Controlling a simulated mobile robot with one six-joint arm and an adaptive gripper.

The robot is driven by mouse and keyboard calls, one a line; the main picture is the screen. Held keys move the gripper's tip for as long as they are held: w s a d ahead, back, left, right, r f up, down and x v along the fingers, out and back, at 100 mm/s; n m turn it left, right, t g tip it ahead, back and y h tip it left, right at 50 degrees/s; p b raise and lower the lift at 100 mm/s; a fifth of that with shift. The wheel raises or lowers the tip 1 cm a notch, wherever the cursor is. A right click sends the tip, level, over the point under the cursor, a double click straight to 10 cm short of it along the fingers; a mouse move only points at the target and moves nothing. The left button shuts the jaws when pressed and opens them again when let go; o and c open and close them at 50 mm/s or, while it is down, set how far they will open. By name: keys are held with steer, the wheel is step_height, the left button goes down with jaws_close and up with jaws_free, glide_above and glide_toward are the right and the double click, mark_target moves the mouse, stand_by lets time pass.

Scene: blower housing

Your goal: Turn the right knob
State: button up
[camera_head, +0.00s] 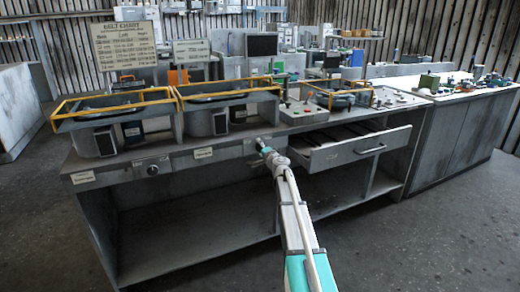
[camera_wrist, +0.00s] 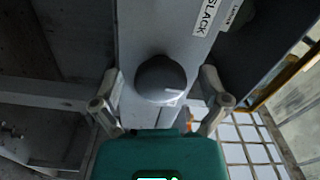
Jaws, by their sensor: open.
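The right knob is a round dark grey knob (camera_wrist: 160,78) on the pale front panel (camera_wrist: 150,25) in the wrist view. It has a small light mark near its lower right edge. My gripper (camera_wrist: 160,88) is open, with one finger on each side of the knob and a visible gap on both sides. I cannot tell how deep the fingertips reach along it. In the head view my gripper (camera_head: 263,145) is at the bench's front panel and largely hides this knob. The left knob (camera_head: 152,170) sits farther left on the same panel.
An open drawer (camera_head: 352,150) juts out just right of my gripper. Yellow-railed housings (camera_head: 112,106) stand on the bench top. A "SLACK" label (camera_wrist: 207,14) is on the panel near the knob. The open shelf below (camera_head: 190,235) looks empty, and floor is clear in front.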

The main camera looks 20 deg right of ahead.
steer(key=s, duration=1.2)
steer(key=shift+d, duration=0.2)
stand_by(0.4)
steer(key=s+a+f+n+g+y, duration=0.2)
steer(key=s+a+f+n+g, duration=0.15)
steer(key=a, duration=0.35)
steer(key=s+a+f+n+g+y, duration=0.2)
steer(key=s+a+f+n, duration=0.15)
steer(key=a, duration=0.45)
steer(key=s+a+f+n+g+y, duration=0.2)
steer(key=s+a+f+n+g, duration=0.15)
steer(key=a, duration=0.35)
steer(key=s+a+f+n+g+h, duration=0.25)
steer(key=s+f+g, duration=0.2)
steer(key=s, duration=0.55)
steer(key=s+a+f+n+g+h, duration=0.25)
steer(key=s+g+h, duration=0.2)
steer(key=s, duration=0.55)
step_height(320, 180, up, 26)
steer(key=p, duration=2.6)
steer(key=shift+w+d+f+p, duration=0.2)
steer(key=shift+w+d+p, duration=0.05)
steer(key=shift+w+p, duration=0.1)
steer(key=shift+m, duration=0.25)
